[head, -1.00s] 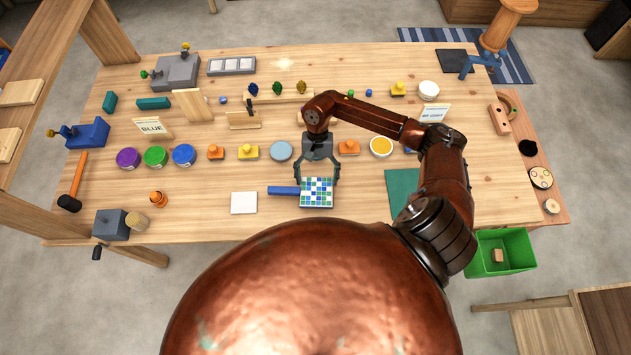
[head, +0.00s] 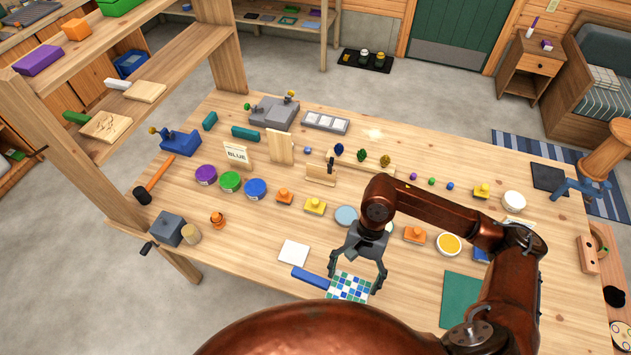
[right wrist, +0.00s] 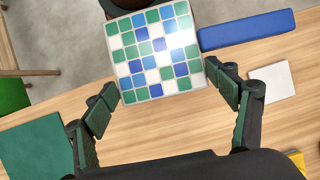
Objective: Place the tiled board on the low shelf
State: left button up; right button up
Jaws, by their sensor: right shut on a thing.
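The tiled board (head: 349,288), a square of green, blue and white tiles, is at the near edge of the workbench. A blue bar (head: 312,279) extends from its left side like a handle. My right gripper (head: 357,282) points down with a finger on either side of the board and is shut on it. In the right wrist view the board (right wrist: 155,52) sits between the finger pads, with the blue bar (right wrist: 246,29) to its right. I cannot tell whether it is lifted. A wooden shelf unit stands at left; its lower shelf (head: 140,118) holds handled boards. My left gripper is not in view.
The shelf's upper level (head: 97,55) carries purple, orange and green blocks. A white square (head: 294,253) lies left of the board, a green mat (head: 459,300) right.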

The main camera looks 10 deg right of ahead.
jog(key=w+d+r+n+h, duration=0.1)
jog(key=w+d+r+n, duration=0.1)
jog(key=w, duration=0.4)
jog(key=w+d+r+n+h, duration=0.1)
jog(key=w+r+n, duration=0.2)
jog(key=w+n, duration=0.2)
jog(key=shift+w+d+g+h, duration=0.3)
jog(key=shift+w+d+h, duration=0.05)
jog(key=shift+w+h, duration=0.1)
